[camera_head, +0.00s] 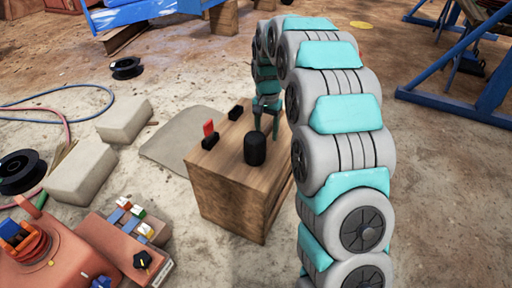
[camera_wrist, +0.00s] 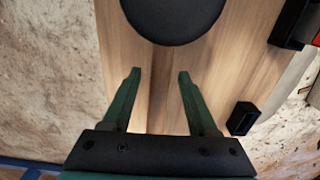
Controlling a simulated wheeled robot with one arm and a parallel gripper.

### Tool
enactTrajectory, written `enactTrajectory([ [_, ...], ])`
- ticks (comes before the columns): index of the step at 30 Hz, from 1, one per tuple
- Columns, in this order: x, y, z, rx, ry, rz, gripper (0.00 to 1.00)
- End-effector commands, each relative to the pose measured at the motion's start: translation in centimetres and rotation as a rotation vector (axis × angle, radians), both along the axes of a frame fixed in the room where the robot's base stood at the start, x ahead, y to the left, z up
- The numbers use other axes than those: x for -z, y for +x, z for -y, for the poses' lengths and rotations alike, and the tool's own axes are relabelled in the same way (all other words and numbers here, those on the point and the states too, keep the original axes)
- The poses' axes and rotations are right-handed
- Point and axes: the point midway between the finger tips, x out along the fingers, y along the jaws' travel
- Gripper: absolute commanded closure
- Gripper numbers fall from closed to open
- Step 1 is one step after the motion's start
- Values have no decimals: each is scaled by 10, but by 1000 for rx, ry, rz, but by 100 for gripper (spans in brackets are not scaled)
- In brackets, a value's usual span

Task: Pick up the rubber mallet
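A black cylinder (camera_head: 254,148) with a rounded top stands upright on the wooden box (camera_head: 222,200). My gripper (camera_head: 266,112) hangs over the back part of the box, just behind the cylinder. The fingers are apart from the dark shape.
A black holder with a red piece (camera_head: 209,137) and a small black block (camera_head: 236,112) sit on the box's left and back edges. Pale blocks (camera_head: 82,172), hoses and an orange machine (camera_head: 60,265) lie left. Blue steel frames stand behind and right. Open dirt lies around.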

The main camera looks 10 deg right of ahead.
Motion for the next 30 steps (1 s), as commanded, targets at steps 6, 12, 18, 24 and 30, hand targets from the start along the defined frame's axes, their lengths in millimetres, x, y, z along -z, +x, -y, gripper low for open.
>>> enactTrajectory([
  [6,0,0,0,0,0,0,66],
  [12,0,0,0,0,0,0,89],
  [18,0,0,0,0,0,0,100],
  [24,0,0,0,0,0,0,100],
  [30,0,0,0,0,0,0,100],
])
